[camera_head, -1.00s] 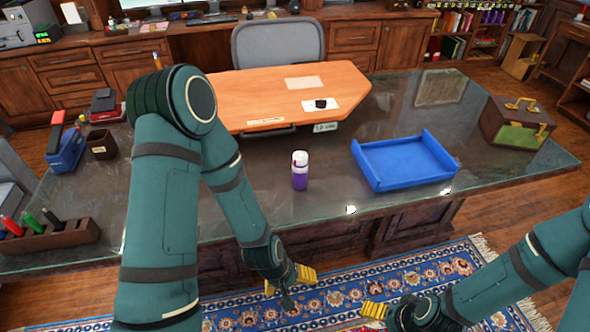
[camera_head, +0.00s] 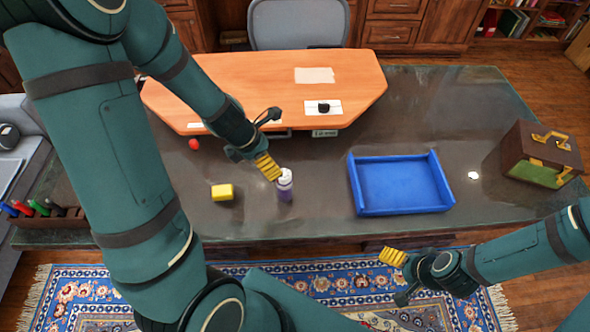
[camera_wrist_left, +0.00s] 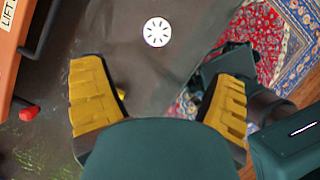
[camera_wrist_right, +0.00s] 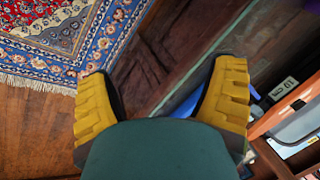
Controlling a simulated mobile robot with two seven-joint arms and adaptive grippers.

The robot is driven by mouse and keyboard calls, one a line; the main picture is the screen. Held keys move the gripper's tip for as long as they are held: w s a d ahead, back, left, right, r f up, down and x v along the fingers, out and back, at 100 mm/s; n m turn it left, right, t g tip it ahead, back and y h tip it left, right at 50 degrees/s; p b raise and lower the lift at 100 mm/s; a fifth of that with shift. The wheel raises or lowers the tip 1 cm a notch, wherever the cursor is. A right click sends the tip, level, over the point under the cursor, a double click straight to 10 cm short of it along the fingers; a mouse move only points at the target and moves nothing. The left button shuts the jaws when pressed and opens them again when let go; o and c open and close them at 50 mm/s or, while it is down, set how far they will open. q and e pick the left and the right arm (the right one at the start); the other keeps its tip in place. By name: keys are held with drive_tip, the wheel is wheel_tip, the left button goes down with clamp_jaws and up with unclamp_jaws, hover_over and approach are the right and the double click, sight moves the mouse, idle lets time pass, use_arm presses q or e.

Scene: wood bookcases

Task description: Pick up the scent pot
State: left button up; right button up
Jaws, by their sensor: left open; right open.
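The scent pot looks to be the small purple bottle with a white cap (camera_head: 285,186), standing upright on the glass-topped desk (camera_head: 420,100). In the left wrist view its round white top with dark slots (camera_wrist_left: 157,32) lies ahead of and between the two yellow fingers. My left gripper (camera_head: 277,145) is open and empty, over the desk just behind and above the bottle in the head view; I cannot tell whether a finger touches the cap. My right gripper (camera_head: 393,278) is open and empty, low in front of the desk above the rug.
A blue tray (camera_head: 400,208) sits right of the bottle, and a brown box (camera_head: 541,155) is farther right. A yellow block (camera_head: 222,192) and a small red thing (camera_head: 194,143) lie to the left. An orange board (camera_head: 290,85) is behind. The desk between bottle and tray is clear.

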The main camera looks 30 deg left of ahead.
sight(286, 177)
use_arm(q)
drive_tip(key=b+x, duration=0.1)
drive_tip(key=x, duration=0.1)
drive_tip(key=b+x, duration=0.2)
drive_tip(key=x, duration=0.1)
drive_tip(key=b+x, duration=0.2)
drive_tip(key=x, duration=0.1)
drive_tip(key=shift+w+a, duration=0.1)
drive_tip(key=shift+w, duration=0.2)
drive_tip(key=shift+w+f+b, duration=0.15)
drive_tip(key=shift+f+b, duration=0.15)
drive_tip(key=shift+f, duration=0.05)
drive_tip(key=b+x, duration=0.3)
drive_tip(key=x, duration=0.1)
drive_tip(key=shift+f, duration=0.65)
use_arm(e)
wheel_tip(286, 177, down, 9)
drive_tip(key=s, duration=0.1)
drive_tip(key=shift+s+a+g, duration=0.15)
drive_tip(key=shift+a+g, duration=0.05)
drive_tip(key=shift+g, duration=0.1)
use_arm(q)
drive_tip(key=c, duration=1.4)
drive_tip(key=shift+r, duration=0.1)
